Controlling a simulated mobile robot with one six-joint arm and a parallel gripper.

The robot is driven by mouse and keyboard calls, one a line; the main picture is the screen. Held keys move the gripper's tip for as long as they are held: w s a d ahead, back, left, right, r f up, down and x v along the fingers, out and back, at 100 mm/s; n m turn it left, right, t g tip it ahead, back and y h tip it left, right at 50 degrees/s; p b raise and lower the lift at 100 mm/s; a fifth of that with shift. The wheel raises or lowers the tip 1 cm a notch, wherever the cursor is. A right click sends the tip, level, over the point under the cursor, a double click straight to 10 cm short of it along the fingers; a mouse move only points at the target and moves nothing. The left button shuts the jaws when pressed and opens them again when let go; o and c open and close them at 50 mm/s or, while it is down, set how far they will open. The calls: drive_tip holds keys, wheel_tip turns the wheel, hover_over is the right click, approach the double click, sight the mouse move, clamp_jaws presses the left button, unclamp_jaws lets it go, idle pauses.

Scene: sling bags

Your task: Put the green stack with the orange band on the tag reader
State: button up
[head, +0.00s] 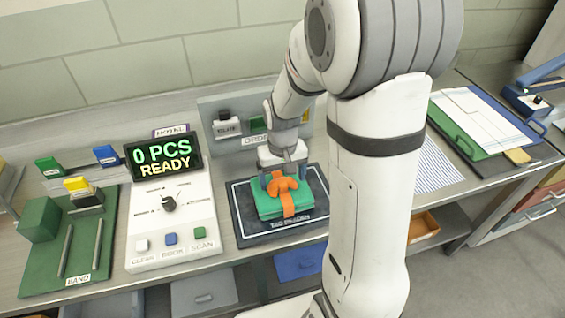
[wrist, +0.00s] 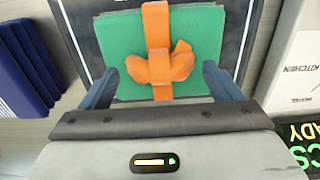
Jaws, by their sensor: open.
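The green stack (head: 265,208) with an orange band (head: 288,205) tied in a knot lies flat on the dark tag reader (head: 245,232), inside its white border line. The stack also shows in the wrist view (wrist: 120,45), with the orange knot (wrist: 160,66) near its edge. My gripper (head: 284,178) is open over the stack, its blue fingers on either side of the knot. In the wrist view my gripper (wrist: 162,82) has a clear gap between each finger and the knot. Whether the fingertips touch the green cloth I cannot tell.
A white console (head: 170,215) left of the reader has a display (head: 163,157) reading "0 PCS READY". Papers and a green folder (head: 485,130) lie at right. A blue stack (wrist: 22,70) shows in the wrist view.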

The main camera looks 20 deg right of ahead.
wheel_tip(320, 180, up, 12)
drive_tip(key=f, duration=0.1)
drive_tip(key=s+r+t, duration=0.3)
drive_tip(key=s, duration=1.1)
drive_tip(key=shift+s+r+b, duration=0.25)
drive_tip(key=shift+r+b, duration=0.1)
idle(1.4)
